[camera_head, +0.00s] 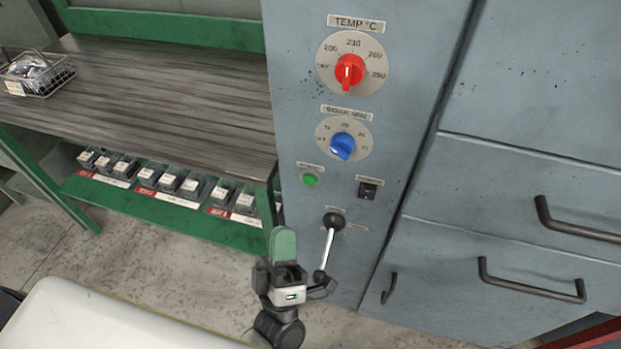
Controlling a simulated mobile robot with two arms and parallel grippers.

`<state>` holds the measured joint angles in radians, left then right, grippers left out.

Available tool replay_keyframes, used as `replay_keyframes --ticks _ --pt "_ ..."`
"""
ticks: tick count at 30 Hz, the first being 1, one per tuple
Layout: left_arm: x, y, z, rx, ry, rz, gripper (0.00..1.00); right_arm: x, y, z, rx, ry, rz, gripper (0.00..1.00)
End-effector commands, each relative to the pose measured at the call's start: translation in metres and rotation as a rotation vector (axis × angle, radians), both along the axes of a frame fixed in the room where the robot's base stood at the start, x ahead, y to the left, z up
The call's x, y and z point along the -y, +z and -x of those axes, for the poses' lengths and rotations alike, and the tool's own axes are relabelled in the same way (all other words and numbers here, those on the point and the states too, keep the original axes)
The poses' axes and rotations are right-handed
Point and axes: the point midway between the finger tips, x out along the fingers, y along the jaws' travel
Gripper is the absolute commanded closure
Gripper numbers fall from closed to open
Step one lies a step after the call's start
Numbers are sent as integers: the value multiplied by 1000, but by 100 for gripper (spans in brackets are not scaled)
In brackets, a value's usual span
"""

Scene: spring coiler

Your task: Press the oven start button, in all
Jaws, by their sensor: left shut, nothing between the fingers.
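The green start button (310,180) sits on the grey oven panel (300,110), below and left of the blue dial (343,146). A red temperature dial (349,72) is above, its pointer turned down. A black rocker switch (368,190) is right of the button. A lever with a black knob (333,222) is below. My left gripper (284,243) is shut and empty, with green fingers pointing up. In the picture it lies below and slightly left of the button, apart from it. My right gripper is not in view.
A wooden-topped green bench (160,90) stands left of the oven, with a wire basket (38,74) on top and several small bins (170,180) on its lower shelf. Grey drawers with black handles (530,280) are at the right.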

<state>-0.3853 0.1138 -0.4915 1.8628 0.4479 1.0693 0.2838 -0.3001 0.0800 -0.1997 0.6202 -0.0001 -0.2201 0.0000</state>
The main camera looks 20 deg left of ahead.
Motion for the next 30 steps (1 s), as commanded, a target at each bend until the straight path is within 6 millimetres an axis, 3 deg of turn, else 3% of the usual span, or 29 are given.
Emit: replay_keyframes --ticks 8,21,30 --pt "0 -1 -15 3 2 -1 100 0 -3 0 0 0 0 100" --pt "2 -2 -74 0 2 -3 100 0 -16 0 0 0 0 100" --pt "3 0 -88 -1 1 -2 100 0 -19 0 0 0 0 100"
